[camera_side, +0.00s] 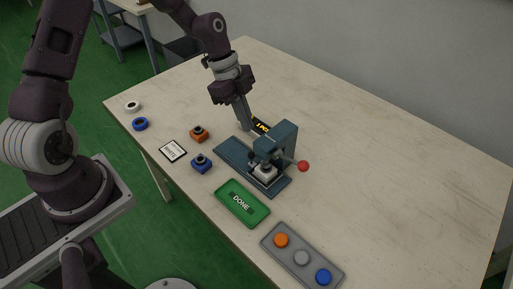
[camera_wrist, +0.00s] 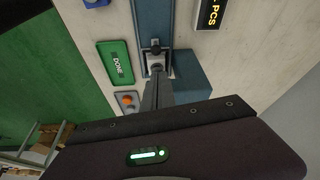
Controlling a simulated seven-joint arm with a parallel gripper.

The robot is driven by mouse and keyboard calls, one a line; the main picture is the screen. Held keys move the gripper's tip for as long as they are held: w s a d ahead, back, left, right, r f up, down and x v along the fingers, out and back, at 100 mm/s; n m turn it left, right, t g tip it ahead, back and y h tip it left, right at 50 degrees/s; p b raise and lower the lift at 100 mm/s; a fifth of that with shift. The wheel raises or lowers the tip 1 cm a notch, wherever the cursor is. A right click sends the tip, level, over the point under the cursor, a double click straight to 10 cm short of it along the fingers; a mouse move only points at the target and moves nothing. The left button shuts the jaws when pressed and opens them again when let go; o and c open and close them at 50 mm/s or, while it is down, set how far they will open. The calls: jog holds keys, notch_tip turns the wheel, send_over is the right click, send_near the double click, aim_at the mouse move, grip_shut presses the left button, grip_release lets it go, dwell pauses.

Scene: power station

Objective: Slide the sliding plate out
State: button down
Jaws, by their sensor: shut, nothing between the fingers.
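The press (camera_side: 279,145) is a blue-grey block with a red-knobbed lever (camera_side: 303,166), standing on a flat blue-grey base plate (camera_side: 230,151). A light grey square piece with a dark top, the sliding plate (camera_side: 264,172), sits under the press head; it also shows in the wrist view (camera_wrist: 158,66). My gripper (camera_side: 247,124) is shut and empty. Its fingers point down behind the base, on the far side of the press from the side camera. In the wrist view the fingers (camera_wrist: 156,88) end just below the grey piece. I cannot tell whether they touch anything.
The right table surface is clear.

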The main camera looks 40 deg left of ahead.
send_over(257, 165)
notch_tip(257, 165, down, 9)
jog(key=shift+w+a+f, duration=0.15)
jog(key=shift+f, duration=0.05)
jog(key=a, duration=1.2)
jog(key=shift+a, duration=0.15)
jog(key=v, duration=1)
jog(key=shift+d, duration=0.2)
jog(key=shift+r, duration=0.1)
